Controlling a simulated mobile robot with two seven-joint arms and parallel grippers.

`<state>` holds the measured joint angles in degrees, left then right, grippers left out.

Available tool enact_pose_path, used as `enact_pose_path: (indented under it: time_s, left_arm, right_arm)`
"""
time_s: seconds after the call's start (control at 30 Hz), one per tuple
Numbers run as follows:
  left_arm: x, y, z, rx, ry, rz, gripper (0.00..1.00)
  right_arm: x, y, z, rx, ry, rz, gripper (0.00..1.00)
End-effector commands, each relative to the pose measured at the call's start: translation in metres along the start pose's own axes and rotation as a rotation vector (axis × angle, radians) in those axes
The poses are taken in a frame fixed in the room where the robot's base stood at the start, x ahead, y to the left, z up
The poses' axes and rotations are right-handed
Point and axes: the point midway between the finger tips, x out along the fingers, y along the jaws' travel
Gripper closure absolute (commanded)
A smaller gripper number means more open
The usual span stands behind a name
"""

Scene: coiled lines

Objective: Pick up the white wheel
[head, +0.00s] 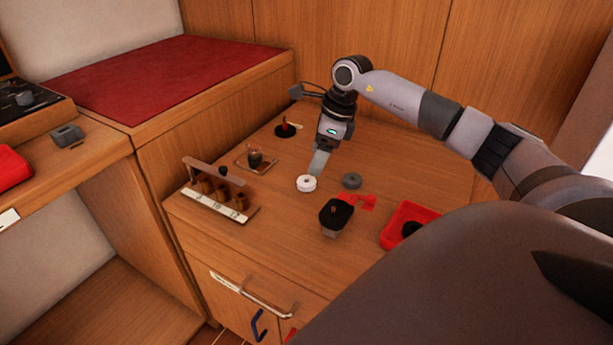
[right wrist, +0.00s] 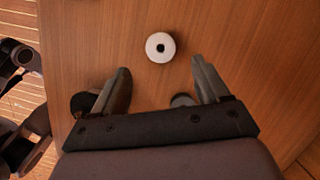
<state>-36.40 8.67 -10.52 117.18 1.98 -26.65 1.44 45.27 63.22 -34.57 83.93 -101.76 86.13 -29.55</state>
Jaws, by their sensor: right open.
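The white wheel (head: 306,183) lies flat on the wooden cabinet top in the head view, a small ring with a dark centre hole. In the right wrist view the white wheel (right wrist: 160,47) lies beyond the fingertips, roughly centred between them. My right gripper (head: 318,165) points down close behind the wheel in the head view. In the right wrist view my right gripper (right wrist: 160,72) has its two fingers spread wide with nothing between them. A gap to the wheel shows there. My left gripper is not in view.
A grey wheel (head: 351,181) lies right of the white one. A dark-topped block (head: 336,217), red pieces (head: 363,201) and a red tray (head: 393,233) stand nearer.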

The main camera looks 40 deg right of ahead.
Motion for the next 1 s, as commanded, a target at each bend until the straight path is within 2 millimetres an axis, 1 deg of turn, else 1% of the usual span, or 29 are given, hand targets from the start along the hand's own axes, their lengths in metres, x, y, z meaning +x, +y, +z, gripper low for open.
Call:
enact_pose_path:
  time_s: [0.1,0.27,0.4,0.5,0.6,0.77,0.8,0.87,0.9,0.93,0.97,1.0]
  left_arm:
    - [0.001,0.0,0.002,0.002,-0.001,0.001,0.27]
    - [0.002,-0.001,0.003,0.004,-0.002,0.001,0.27]
    - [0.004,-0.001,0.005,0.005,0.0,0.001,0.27]
    - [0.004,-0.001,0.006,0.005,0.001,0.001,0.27]
    - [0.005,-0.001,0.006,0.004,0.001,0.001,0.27]
    - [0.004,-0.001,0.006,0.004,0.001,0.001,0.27]
    - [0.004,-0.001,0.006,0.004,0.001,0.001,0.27]
    - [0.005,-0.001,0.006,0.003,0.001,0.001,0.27]
    - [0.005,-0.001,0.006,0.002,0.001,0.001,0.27]
    - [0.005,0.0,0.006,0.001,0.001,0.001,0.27]
    - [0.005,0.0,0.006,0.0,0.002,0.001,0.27]
    - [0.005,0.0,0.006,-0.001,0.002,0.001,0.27]
  right_arm:
    - [0.013,0.0,-0.001,0.0,0.007,0.001,0.25]
    - [0.027,0.0,-0.001,0.001,0.004,0.002,0.25]
    - [0.05,-0.001,-0.001,0.0,0.003,0.005,0.25]
    - [0.063,-0.001,-0.001,0.001,0.003,0.003,0.25]
    - [0.067,-0.002,-0.001,0.001,0.001,0.002,0.25]
    - [0.067,-0.002,-0.001,0.0,0.001,0.001,0.25]
    - [0.067,-0.002,-0.001,0.0,0.001,0.001,0.38]
    - [0.067,-0.002,-0.001,0.0,0.001,0.001,0.58]
    - [0.067,-0.002,-0.001,0.0,0.001,0.001,0.71]
    - [0.067,-0.002,-0.001,0.0,0.001,0.001,0.8]
    - [0.067,-0.002,-0.001,0.0,0.001,0.001,0.85]
    - [0.067,-0.002,-0.001,0.0,0.001,0.001,0.85]
